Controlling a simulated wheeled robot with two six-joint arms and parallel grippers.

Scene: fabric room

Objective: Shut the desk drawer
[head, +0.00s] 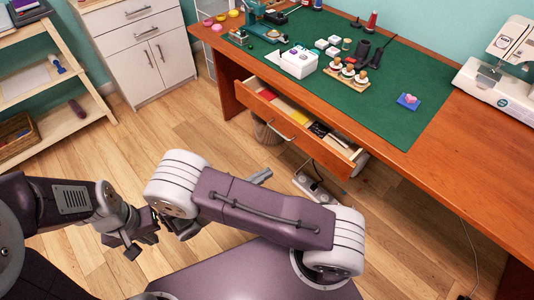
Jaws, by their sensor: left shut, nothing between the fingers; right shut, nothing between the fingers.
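The desk drawer (319,148) is pulled out from under the wooden desk (475,150), with its contents showing. Its wooden front carries a metal handle (281,131). My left gripper (131,251) is shut and empty, low over the floor at the lower left, well away from the drawer. My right gripper (263,176) is mostly hidden behind my own purple arm link. Its shut grey tip shows just in front of and below the drawer front, apart from it in the picture.
Yellow, red and dark items lie in the drawer. A green mat (395,120) with sewing things covers much of the desk, with a sewing machine (500,70) at right. A power strip (317,188) lies on the floor below the drawer. A white cabinet (140,50) and wooden shelf (65,105) stand left.

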